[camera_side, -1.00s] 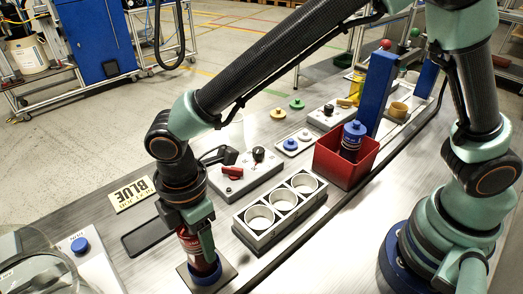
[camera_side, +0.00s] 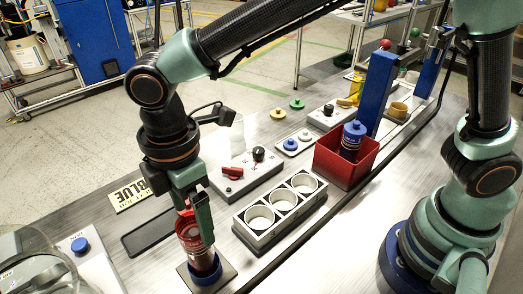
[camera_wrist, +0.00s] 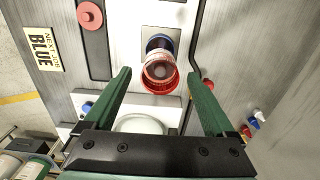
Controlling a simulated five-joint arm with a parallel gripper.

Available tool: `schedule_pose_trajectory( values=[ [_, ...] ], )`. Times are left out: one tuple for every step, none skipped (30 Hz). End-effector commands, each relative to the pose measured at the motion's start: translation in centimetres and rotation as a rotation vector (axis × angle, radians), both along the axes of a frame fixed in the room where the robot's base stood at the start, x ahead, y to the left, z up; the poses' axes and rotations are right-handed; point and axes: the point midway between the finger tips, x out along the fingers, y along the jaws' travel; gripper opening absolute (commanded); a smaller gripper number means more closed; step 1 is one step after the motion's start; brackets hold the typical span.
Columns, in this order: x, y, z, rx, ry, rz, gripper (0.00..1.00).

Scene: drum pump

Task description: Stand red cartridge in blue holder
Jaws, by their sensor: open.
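The red cartridge (camera_side: 203,256) stands about upright in the blue holder (camera_side: 206,279), a blue ring on a dark plate near the front of the bench. In the wrist view the cartridge (camera_wrist: 160,74) shows its red rim and clear end towards me, with the blue holder (camera_wrist: 158,42) behind it. My gripper (camera_side: 189,205) is just above the cartridge in the side view. In the wrist view the green fingers of my gripper (camera_wrist: 161,74) are spread apart, one either side of the cartridge, with clear gaps.
A grey block with three round wells (camera_side: 282,212) stands right of the holder. Behind are a switch panel (camera_side: 246,172) and a red bin (camera_side: 345,160) holding a blue-capped cartridge (camera_side: 352,138). A "BLUE" sign (camera_side: 130,194) and dark tray (camera_side: 147,234) lie left.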

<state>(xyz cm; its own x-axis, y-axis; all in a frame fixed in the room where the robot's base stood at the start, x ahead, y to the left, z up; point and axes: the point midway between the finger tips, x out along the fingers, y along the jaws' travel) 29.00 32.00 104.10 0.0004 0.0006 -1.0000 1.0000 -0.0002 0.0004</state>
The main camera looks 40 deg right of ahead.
Motion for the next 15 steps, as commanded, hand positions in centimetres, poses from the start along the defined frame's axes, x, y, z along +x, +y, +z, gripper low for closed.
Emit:
schedule_pose_trajectory(
  values=[
    [0.1,0.1,1.2,0.004,-0.004,0.0,0.9],
    [0.0,0.0,1.7,0.003,-0.003,0.0,0.9],
    [0.1,0.1,2.4,0.003,-0.003,0.0,0.9],
    [0.0,0.0,2.8,0.003,-0.003,0.0,0.9],
    [0.0,0.0,3.2,0.003,-0.002,0.0,0.9],
    [0.0,0.0,3.7,0.002,-0.002,0.0,0.9],
    [0.0,0.0,4.0,0.002,-0.002,0.0,0.9],
    [0.0,0.0,4.3,0.001,-0.001,0.0,0.9],
    [0.0,0.0,4.6,0.001,0.0,0.0,0.9],
    [0.0,0.0,4.8,0.001,-0.001,-0.001,0.9],
    [0.1,-0.1,5.0,0.002,-0.002,-0.005,0.9],
    [0.2,-0.4,5.3,0.005,-0.004,-0.018,0.9],
    [0.4,-0.8,5.5,0.008,-0.007,-0.035,0.9],
    [0.7,-1.4,5.8,0.014,-0.013,-0.06,0.9],
    [1.1,-2.4,6.2,0.024,-0.022,-0.102,0.9]
  ],
)
